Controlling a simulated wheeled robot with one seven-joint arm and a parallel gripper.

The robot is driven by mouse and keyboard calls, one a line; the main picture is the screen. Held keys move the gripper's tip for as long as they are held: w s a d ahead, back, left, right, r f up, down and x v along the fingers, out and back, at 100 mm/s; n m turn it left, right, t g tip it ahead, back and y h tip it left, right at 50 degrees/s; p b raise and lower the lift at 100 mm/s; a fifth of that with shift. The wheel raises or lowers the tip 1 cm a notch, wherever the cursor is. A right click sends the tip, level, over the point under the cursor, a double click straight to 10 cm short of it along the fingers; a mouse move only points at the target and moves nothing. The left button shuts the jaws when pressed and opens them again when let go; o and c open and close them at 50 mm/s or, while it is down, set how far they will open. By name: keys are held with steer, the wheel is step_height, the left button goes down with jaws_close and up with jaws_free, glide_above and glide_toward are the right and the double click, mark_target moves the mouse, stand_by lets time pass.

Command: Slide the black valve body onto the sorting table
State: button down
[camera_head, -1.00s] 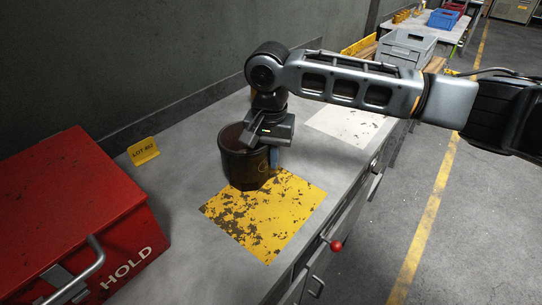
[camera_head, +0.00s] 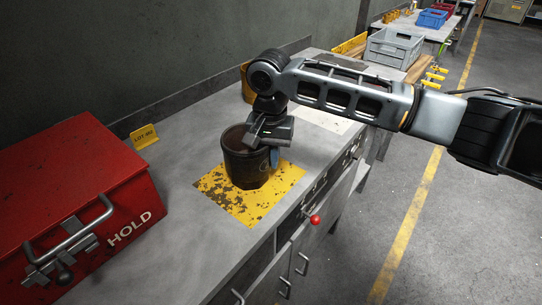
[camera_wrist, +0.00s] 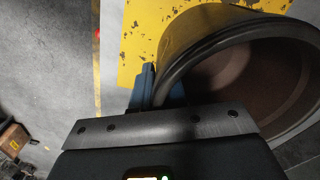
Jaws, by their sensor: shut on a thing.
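The black valve body (camera_head: 244,163) is a dark, hollow, open-topped cylinder. It stands upright on the worn yellow patch (camera_head: 235,207) of the grey bench (camera_head: 190,175), covering the patch's far part. My gripper (camera_head: 272,155) comes down from above at its right side and is shut on its wall. The wrist view shows the blue fingers (camera_wrist: 158,88) at the rim of the valve body (camera_wrist: 225,35), with the yellow patch (camera_wrist: 140,30) beyond. The inside finger is mostly hidden. No label marks which surface is the sorting table.
A red HOLD box (camera_head: 80,190) and a yellow lot tag (camera_head: 143,137) stand to the left. A pale patch (camera_head: 325,120) lies farther along the bench. A red knob (camera_head: 315,220) sticks out in front. A grey crate (camera_head: 398,47) stands behind.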

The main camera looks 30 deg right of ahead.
steer(key=shift+s, duration=0.35)
steer(key=c, duration=1.1)
jaws_free()
step_height(320, 180, up, 8)
steer(key=shift+b, duration=0.3)
steer(key=shift+f, duration=0.1)
